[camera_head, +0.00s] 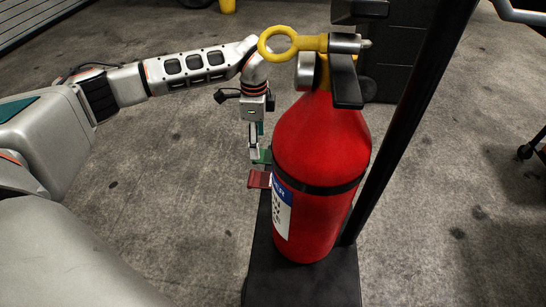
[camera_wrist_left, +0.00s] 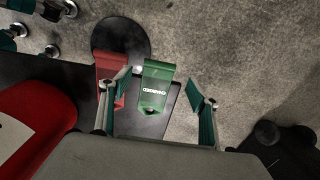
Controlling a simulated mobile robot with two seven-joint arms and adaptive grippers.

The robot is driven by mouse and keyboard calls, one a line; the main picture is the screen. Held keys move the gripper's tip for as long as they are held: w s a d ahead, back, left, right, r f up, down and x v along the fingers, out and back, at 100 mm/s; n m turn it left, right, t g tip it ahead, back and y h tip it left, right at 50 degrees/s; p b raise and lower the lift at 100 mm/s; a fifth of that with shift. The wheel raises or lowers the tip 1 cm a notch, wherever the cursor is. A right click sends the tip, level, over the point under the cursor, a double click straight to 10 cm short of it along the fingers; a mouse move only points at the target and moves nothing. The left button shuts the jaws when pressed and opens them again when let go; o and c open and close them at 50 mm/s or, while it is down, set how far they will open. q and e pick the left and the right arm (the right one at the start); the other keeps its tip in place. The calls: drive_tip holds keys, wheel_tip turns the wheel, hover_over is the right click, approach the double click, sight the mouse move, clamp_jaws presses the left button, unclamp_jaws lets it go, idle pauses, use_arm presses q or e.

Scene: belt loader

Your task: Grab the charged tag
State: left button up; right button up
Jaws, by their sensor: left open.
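A green tag (camera_wrist_left: 155,76) with a line of pale lettering, too small to read surely, shows between the fingers of my left gripper (camera_wrist_left: 158,82) in the left wrist view. The gripper is open, with one finger on each side of the green tag and gaps visible. A red tag (camera_wrist_left: 108,70) is just left of it, partly hidden by the left finger. In the head view my left gripper (camera_head: 258,150) points down beside the fire extinguisher, over the green tag (camera_head: 264,157), with the red tag (camera_head: 258,179) nearer. My right gripper is not in view.
The red fire extinguisher (camera_head: 318,140), with a yellow ring pin (camera_head: 278,44), stands on a black base (camera_head: 290,290) close right of my left gripper. A black post (camera_head: 410,130) rises behind it. The concrete floor left of the base is clear.

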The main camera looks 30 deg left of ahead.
use_arm(q)
drive_tip(key=f, duration=0.2)
drive_tip(key=f+b, duration=0.1)
drive_tip(key=f, duration=0.1)
drive_tip(key=shift+s+f, duration=0.2)
drive_tip(key=shift+f, duration=0.1)
drive_tip(key=shift+w+f, duration=0.1)
drive_tip(key=shift+r, duration=0.3)
drive_tip(key=c, duration=1.1)
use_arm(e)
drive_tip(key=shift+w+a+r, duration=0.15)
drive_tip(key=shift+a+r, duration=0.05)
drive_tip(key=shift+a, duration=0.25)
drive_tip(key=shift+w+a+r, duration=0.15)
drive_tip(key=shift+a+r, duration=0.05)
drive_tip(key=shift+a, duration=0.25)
